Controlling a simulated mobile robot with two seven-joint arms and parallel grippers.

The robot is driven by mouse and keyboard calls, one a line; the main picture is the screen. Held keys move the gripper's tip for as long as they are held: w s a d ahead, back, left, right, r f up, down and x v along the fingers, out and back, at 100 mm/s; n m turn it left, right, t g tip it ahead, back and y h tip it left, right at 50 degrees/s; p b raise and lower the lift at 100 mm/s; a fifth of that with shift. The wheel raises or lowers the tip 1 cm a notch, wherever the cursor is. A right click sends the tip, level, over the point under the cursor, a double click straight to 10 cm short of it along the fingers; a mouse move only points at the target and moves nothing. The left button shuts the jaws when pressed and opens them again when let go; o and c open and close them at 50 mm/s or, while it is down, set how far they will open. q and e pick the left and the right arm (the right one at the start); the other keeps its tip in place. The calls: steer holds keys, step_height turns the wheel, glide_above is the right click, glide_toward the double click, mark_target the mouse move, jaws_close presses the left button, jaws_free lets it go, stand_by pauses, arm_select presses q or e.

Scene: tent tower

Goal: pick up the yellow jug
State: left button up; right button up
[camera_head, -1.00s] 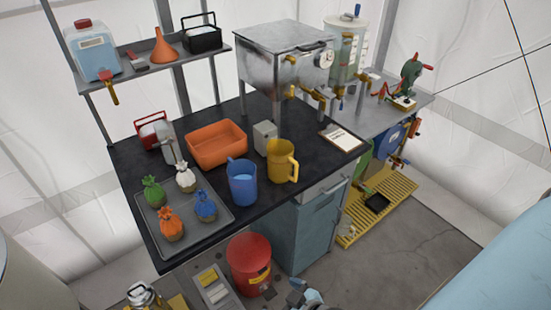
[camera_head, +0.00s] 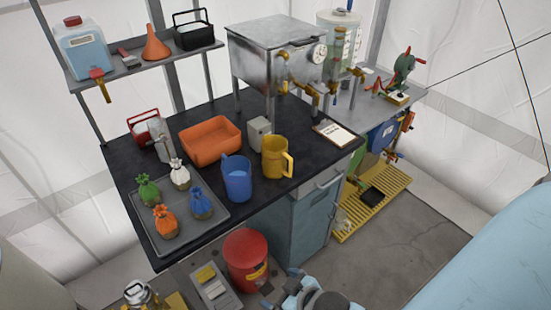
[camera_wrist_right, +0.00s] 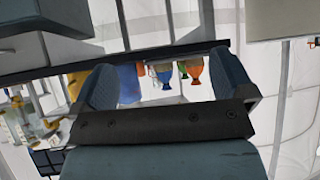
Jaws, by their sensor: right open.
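The yellow jug (camera_head: 275,158) stands upright on the black tabletop (camera_head: 319,164), its handle to the right. The blue jug (camera_head: 237,178) stands just left of it. My right gripper (camera_head: 282,290) is low at the bottom edge of the head view, in front of the table and well apart from the jug. In the right wrist view its two dark fingers (camera_wrist_right: 165,78) are wide apart with nothing held between them. A yellow patch beside the left finger there is partly hidden, and I cannot tell if it is the jug. My left gripper is not in view.
An orange bin (camera_head: 210,141) and a small grey box (camera_head: 259,131) stand behind the jugs. A grey tray (camera_head: 141,205) holds several tied bags at left. A clipboard (camera_head: 335,133) lies right of the jug. A red bin (camera_head: 246,262) stands below the table front.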

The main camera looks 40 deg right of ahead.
steer(key=d+r+m+g+h, duration=0.15)
steer(key=d+r+g, duration=0.3)
steer(key=r, duration=0.45)
steer(key=m+g+h, duration=0.3)
steer(key=m+h, duration=0.2)
steer(key=m, duration=0.7)
glide_toward(274, 144)
steer(key=shift+t+y, duration=0.25)
steer(key=p+x, duration=0.1)
steer(key=x, duration=0.6)
steer(key=shift+d+f, duration=0.15)
steer(key=shift+d, duration=0.1)
steer(key=p+x, duration=0.1)
steer(key=x, duration=0.4)
steer(key=shift+s+f, duration=0.15)
steer(key=c, duration=0.6)
